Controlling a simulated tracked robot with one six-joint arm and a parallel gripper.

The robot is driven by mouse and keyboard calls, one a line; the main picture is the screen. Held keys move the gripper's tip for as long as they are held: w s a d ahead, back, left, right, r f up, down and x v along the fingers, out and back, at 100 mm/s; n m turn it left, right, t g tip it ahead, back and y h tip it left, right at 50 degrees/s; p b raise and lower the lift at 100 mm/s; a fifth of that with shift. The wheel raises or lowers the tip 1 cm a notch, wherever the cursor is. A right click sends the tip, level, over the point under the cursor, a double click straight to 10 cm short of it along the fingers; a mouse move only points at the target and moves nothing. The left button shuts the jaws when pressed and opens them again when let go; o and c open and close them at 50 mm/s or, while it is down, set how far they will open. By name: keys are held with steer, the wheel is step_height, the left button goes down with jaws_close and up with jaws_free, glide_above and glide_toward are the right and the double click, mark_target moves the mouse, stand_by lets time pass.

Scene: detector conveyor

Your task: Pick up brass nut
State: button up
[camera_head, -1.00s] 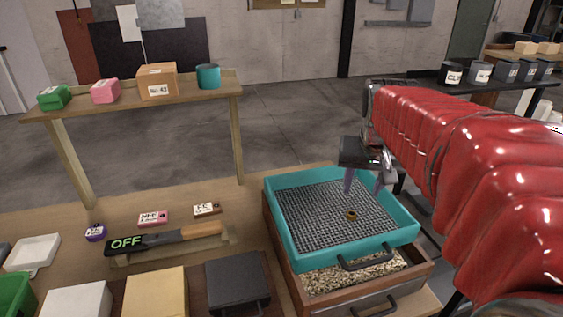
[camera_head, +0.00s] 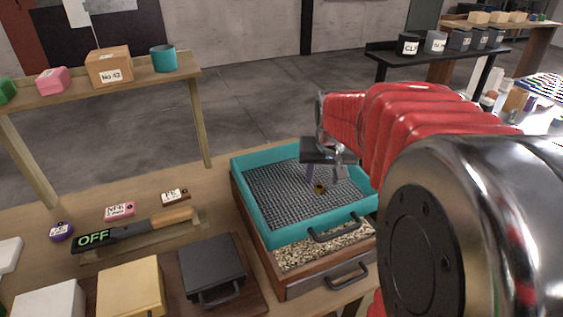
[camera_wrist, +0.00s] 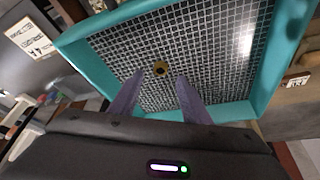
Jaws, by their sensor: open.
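The brass nut (camera_head: 319,188) is a small gold ring lying on the wire mesh of the teal sieve tray (camera_head: 262,235). In the wrist view the brass nut (camera_wrist: 160,68) lies just beyond the fingertips, roughly centred between them. My gripper (camera_head: 324,183) is over the tray, pointing down, with its two purple-grey fingers apart and nothing between them. In the wrist view my gripper (camera_wrist: 160,78) is open too. In the head view one finger is close beside the nut; I cannot tell whether they touch.
The teal tray's raised walls surround the nut. It sits on a wooden box (camera_head: 290,287) of granular material. A dark lidded box (camera_head: 212,265), a yellow box (camera_head: 130,287) and an OFF-labelled wand (camera_head: 120,238) lie left. A shelf (camera_head: 100,92) stands behind.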

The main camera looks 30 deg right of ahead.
mark_target(320, 187)
steer(key=shift+x, duration=2.6)
steer(key=shift+a, duration=0.1)
steer(key=shift+c, duration=0.6)
jaws_close()
steer(key=shift+r, duration=0.1)
step_height(320, 187, up, 10)
